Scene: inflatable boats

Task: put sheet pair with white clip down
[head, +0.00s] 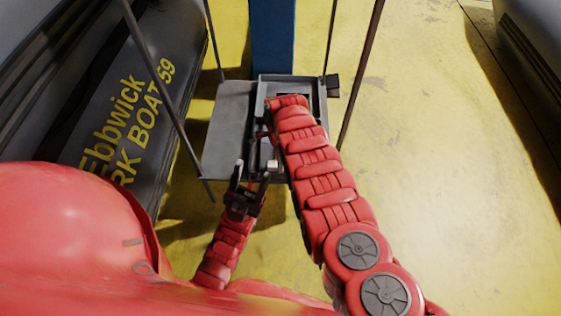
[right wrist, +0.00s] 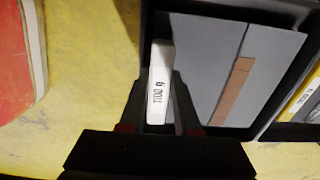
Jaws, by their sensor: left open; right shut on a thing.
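In the right wrist view a white clip (right wrist: 158,85) with dark lettering sits between the black fingers of my right gripper (right wrist: 161,78), which is shut on it. Grey sheets (right wrist: 205,62) lie beside the clip inside a dark-walled tray (right wrist: 225,10); I cannot tell whether the clip is joined to them. A brown strip lies on the grey sheets. In the head view my right arm reaches over the tray stand and hides most of its contents. A small white piece (head: 272,165) shows beside that arm. My left gripper (head: 253,176) is open and empty, at the stand's near edge.
The tray stand (head: 228,130) has a grey side shelf, thin dark poles and a blue post (head: 272,38) behind. A dark boat (head: 125,110) lies left, another (head: 535,60) upper right. A yellow item (right wrist: 300,98) shows in the neighbouring compartment. Yellow floor at right is clear.

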